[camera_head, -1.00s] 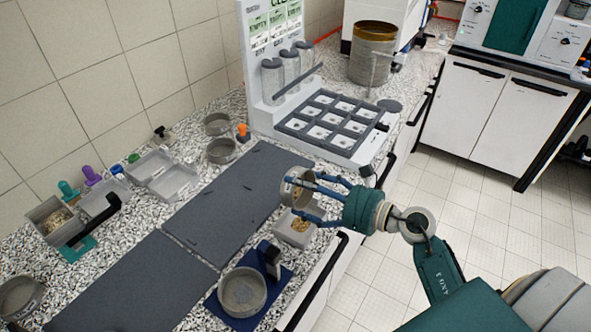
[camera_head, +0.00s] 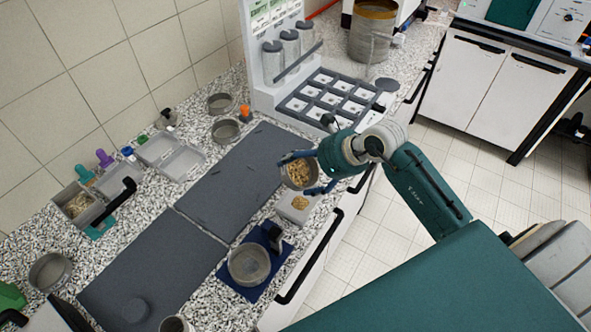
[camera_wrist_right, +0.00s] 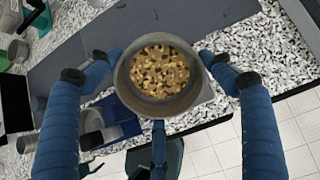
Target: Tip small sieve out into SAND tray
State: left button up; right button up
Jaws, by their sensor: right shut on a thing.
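My right gripper (camera_head: 306,173) is shut on a small round sieve (camera_head: 286,180), with a blue finger on either side of it. The sieve holds a layer of tan, chunky grains (camera_wrist_right: 160,71), and its open side faces the head camera. In the wrist view the sieve (camera_wrist_right: 161,109) sits between both fingers. A small pale tray (camera_head: 288,212) with a little tan material in it stands just below the sieve at the worktop's front edge. I cannot read a SAND label on it. My left gripper is not in view.
A round pan (camera_head: 249,265) stands on a blue base at the front. Dark mats (camera_head: 235,180) cover the middle worktop. Open bins (camera_head: 180,164) stand at the left, two round sieves (camera_head: 225,131) at the back, and a compartment rack (camera_head: 325,95) behind the gripper.

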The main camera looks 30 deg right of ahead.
jog(key=g+h, duration=0.1)
jog(key=g, duration=0.1)
jog(key=r+g+h, duration=0.1)
jog(key=g, duration=0.1)
jog(key=g+h, duration=0.1)
jog(key=shift+w+r+g, duration=0.1)
jog(key=shift+r+g, duration=0.3)
jog(key=shift+g+h, duration=0.5)
jog(key=shift+g, duration=0.1)
